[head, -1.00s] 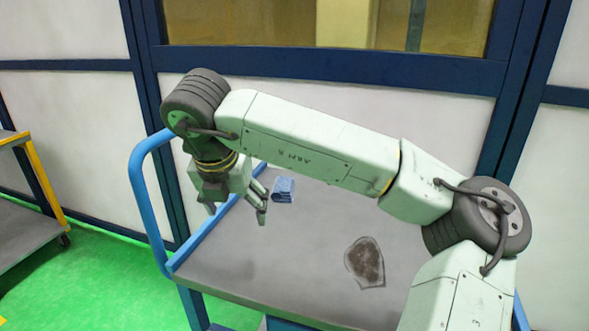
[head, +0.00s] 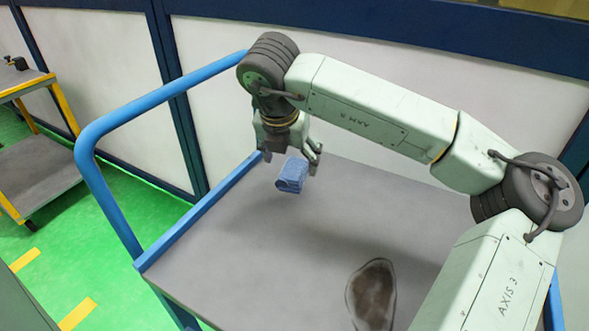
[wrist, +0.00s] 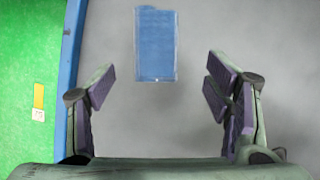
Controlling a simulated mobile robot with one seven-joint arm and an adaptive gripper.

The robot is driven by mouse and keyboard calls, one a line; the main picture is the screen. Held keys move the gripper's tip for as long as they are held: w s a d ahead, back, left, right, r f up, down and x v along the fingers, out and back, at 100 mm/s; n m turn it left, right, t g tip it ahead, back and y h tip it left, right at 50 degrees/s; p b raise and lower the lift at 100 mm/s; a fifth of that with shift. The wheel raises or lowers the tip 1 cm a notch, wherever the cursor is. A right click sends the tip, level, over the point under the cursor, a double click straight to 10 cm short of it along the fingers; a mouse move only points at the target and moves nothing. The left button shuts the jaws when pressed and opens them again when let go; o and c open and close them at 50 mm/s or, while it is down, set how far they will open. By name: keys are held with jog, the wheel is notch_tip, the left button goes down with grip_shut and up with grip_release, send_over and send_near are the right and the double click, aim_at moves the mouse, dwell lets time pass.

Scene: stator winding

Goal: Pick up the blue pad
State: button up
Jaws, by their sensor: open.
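The blue pad (head: 291,175) lies on the grey cart top (head: 215,245), towards its far left part. It looks like a small folded or stacked block. In the wrist view the pad (wrist: 156,44) is a blue rectangle near the top, ahead of the fingertips and roughly centred between them. My gripper (head: 291,160) is open and empty, above and just behind the pad in the head view. In the wrist view both fingers of my gripper (wrist: 158,85) are spread wide, with bare cart surface between them. The fingers do not appear to touch the pad.
A blue rail (head: 105,195) runs along the cart's left side; its edge also shows in the wrist view (wrist: 69,75). A dark stain (head: 372,293) marks the cart top nearer the front. Another cart (head: 40,170) stands at the left. The surface around the pad is clear.

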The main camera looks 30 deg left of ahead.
aim_at(292, 170)
jog(key=x, duration=0.2)
jog(key=p+x, duration=0.2)
jog(key=x, duration=0.1)
jog(key=shift+w+a+f, duration=0.15)
jog(key=shift+w+a, duration=0.25)
jog(key=shift+w, duration=0.05)
jog(key=shift+w+f, duration=0.1)
jog(key=shift+f, duration=0.1)
jog(key=shift+f+b, duration=0.25)
jog(key=shift+b, duration=0.3)
jog(key=shift+c, duration=0.6)
jog(key=c, duration=1)
jog(key=shift+r+p, duration=0.25)
jog(key=shift+p, duration=0.25)
